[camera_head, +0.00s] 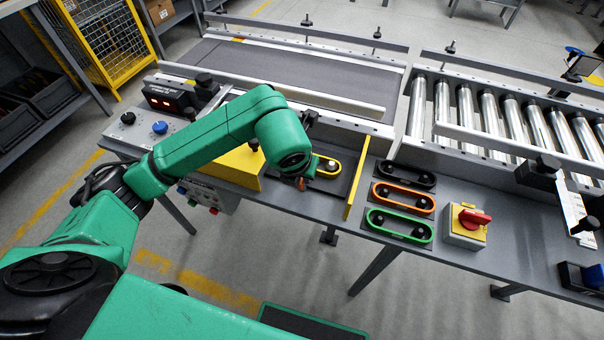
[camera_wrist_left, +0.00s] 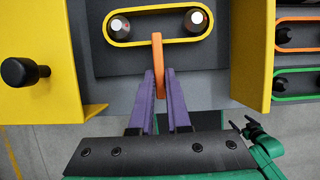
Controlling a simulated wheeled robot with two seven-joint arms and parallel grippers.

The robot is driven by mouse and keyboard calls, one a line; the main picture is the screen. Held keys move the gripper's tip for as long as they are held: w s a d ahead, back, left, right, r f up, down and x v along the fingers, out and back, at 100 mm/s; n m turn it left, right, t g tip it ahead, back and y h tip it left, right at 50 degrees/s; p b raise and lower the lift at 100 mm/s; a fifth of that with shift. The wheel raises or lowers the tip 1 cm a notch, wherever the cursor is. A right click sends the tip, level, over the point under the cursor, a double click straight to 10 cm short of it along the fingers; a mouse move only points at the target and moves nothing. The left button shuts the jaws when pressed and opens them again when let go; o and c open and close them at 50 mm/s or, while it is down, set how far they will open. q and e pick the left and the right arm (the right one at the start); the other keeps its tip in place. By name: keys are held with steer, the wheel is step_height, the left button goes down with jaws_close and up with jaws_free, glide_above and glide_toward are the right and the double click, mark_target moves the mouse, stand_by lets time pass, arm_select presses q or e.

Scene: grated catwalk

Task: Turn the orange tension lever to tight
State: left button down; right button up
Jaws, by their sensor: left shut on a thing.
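The orange tension lever (camera_wrist_left: 157,56) is a slim bar standing just below the middle of the yellow belt loop in the left wrist view. My left gripper (camera_wrist_left: 160,78) has its purple fingers on both sides of the lever's near end and is shut on it. The yellow belt (camera_wrist_left: 160,39) runs around two dark pulleys on a dark plate. In the head view the belt (camera_head: 334,174) shows just right of my left gripper (camera_head: 302,183), and the lever is mostly hidden by my wrist.
A yellow guard (camera_head: 357,178) stands to the right and another (camera_wrist_left: 40,55) to the left.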

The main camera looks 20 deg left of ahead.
arm_select(q)
steer(key=c, duration=0.9)
jaws_free()
steer(key=shift+r, duration=0.1)
steer(key=p+v, duration=0.1)
steer(key=v, duration=1.3)
steer(key=shift+s+r, duration=0.15)
steer(key=shift+s, duration=0.05)
